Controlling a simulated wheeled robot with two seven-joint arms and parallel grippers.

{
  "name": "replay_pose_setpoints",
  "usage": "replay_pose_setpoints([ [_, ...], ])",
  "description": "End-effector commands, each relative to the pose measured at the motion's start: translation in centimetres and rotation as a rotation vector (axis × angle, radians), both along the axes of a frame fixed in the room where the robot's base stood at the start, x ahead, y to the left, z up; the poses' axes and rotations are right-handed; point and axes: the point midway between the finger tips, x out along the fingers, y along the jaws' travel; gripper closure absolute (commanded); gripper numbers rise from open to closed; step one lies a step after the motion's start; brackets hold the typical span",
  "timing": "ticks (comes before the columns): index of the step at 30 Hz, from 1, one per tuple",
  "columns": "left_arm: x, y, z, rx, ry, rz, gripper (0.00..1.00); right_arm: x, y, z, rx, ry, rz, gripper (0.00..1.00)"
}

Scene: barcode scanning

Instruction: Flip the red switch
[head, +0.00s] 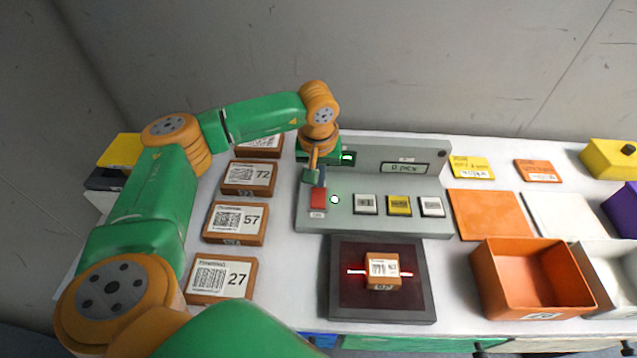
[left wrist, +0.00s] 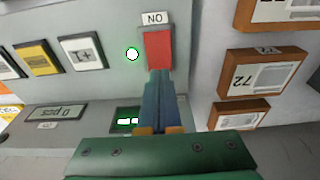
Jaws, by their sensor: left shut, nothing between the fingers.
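The red switch (head: 318,199) sits at the left end of a grey control panel (head: 385,222). In the left wrist view the red switch (left wrist: 158,50) has a small label beside it, and a round light (left wrist: 132,54) close by glows white with a green rim. My left gripper (head: 314,180) is shut and empty, pointing down at the switch. In the left wrist view its fingertips (left wrist: 160,76) are at the edge of the switch; I cannot tell whether they touch it. My right gripper is not in view.
The panel also has white and yellow buttons (head: 399,205) and a display (head: 405,168). A dark scanner pad (head: 333,310) in front holds a small brown box (head: 382,283) under a red line. Labelled boxes (head: 235,224) stand left; an orange bin (head: 490,290) stands right.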

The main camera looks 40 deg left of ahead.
Motion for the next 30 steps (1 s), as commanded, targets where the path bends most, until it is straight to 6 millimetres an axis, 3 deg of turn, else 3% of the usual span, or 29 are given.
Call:
replay_pose_setpoints([
  [30,0.0,0.0,-1.5,0.000,0.000,0.000,1.00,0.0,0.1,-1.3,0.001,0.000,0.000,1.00],
])
